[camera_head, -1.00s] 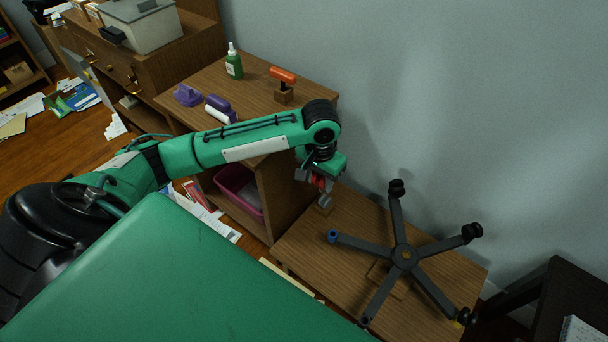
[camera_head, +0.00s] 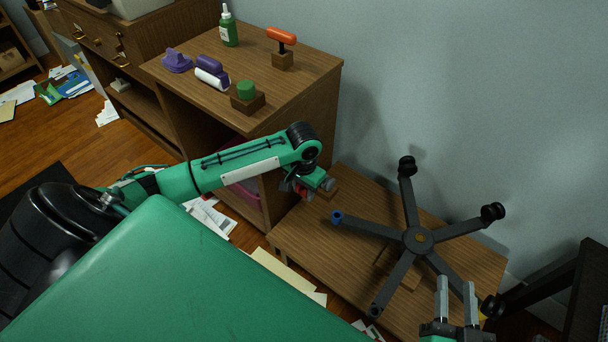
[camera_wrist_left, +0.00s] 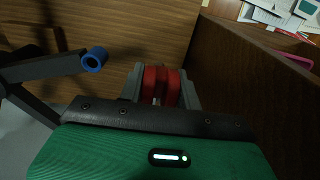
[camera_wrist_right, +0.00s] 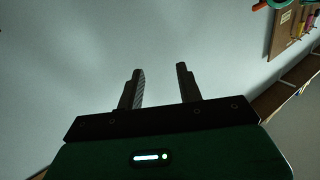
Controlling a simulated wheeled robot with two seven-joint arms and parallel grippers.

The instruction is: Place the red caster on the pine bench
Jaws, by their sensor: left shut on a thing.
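My left gripper (camera_head: 303,192) is shut on the red caster (camera_wrist_left: 162,85), which sits between its fingers in the left wrist view. In the head view the gripper partly hides the caster. It is low at the left end of the low wooden bench (camera_head: 300,245); I cannot tell whether the caster touches the wood. A dark five-legged chair base (camera_head: 417,238) lies on this bench, with black casters on several legs and a blue socket (camera_head: 337,216) on the leg nearest my left gripper. My right gripper (camera_head: 456,285) is open and empty above the bench's front right.
A taller wooden cabinet (camera_head: 300,90) beside the bench carries a green bottle (camera_head: 228,28), an orange-handled stamp (camera_head: 281,45), purple items and a green-topped block (camera_head: 247,95). Its side wall rises close to my left gripper. Papers litter the floor (camera_head: 285,275). A dark table (camera_head: 588,290) stands at right.

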